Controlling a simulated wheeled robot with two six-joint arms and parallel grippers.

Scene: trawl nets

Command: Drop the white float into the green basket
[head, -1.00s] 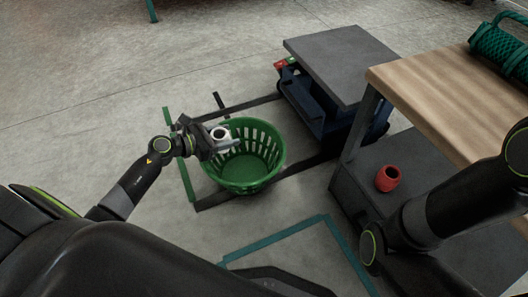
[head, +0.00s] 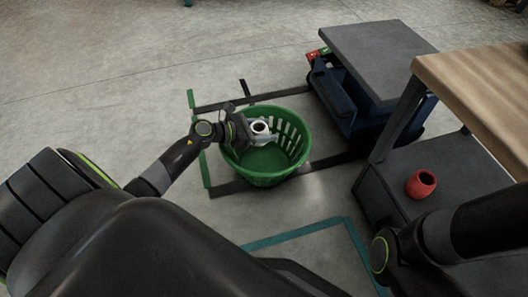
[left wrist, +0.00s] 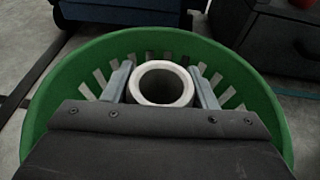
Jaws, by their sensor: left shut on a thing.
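The green basket (head: 262,178) stands on the floor, round and slotted, with its mouth facing up. The white float (head: 260,127) is a short ring with a hole through it. My left gripper (head: 262,132) is shut on the float and holds it over the basket's opening. In the left wrist view the float (left wrist: 162,84) sits between the two grey fingers, with the basket's rim (left wrist: 275,110) around it. How far it is above the basket floor I cannot tell. My right arm shows at the lower right of the head view, but its gripper is out of view.
A red float (head: 421,183) lies on the lower shelf of a wood-topped bench (head: 480,90) at the right. A blue cart with a grey top (head: 375,55) stands behind the basket. Dark and green tape marks the floor. Open floor lies left and beyond.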

